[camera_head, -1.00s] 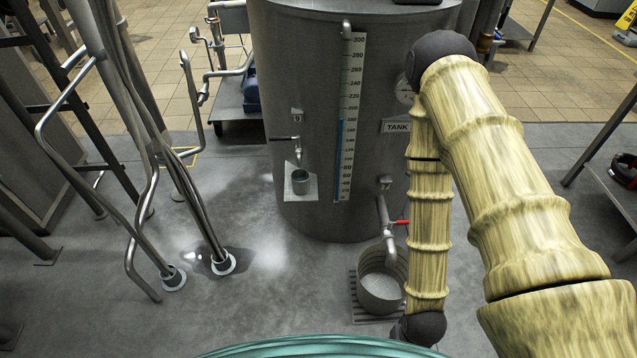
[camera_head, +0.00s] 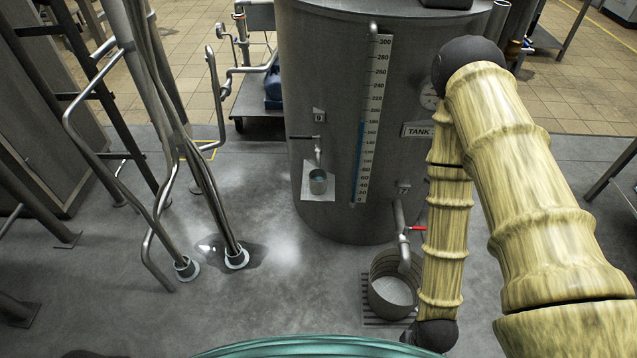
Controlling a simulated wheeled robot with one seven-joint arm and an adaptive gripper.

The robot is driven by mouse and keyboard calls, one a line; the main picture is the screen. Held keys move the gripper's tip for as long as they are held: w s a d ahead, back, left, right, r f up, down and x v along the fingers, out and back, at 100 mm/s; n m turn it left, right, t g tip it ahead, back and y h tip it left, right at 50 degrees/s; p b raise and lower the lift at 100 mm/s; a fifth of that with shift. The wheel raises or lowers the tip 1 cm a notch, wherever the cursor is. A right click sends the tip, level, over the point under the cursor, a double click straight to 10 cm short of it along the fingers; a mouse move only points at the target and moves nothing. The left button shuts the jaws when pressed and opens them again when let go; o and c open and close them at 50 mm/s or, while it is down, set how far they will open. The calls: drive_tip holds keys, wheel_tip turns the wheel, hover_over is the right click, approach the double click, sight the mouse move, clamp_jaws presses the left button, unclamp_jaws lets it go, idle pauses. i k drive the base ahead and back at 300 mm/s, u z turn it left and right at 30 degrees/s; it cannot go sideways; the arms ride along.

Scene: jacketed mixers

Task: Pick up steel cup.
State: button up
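The steel cup (camera_head: 318,182) is a small grey cup at the front of the large grey tank (camera_head: 330,110). It sits just below a small tap marked 9, in front of a pale square plate (camera_head: 322,196) on the tank wall. My bamboo-textured arm comes in from the lower right and stands in front of the tank's right side, well to the right of the cup. My gripper does not show in the view. Nothing hides the cup.
A bucket (camera_head: 392,294) stands on a floor grate under a red-handled valve (camera_head: 416,228). Metal pipes (camera_head: 205,190) rise from the floor at left. A wheeled cart (camera_head: 255,98) stands behind. The floor between pipes and tank is clear.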

sight(317, 177)
drive_tip(key=u, duration=2.6)
drive_tip(key=i, duration=1.9)
drive_tip(key=z, duration=3.25)
drive_tip(key=i, duration=0.55)
drive_tip(key=z, duration=0.1)
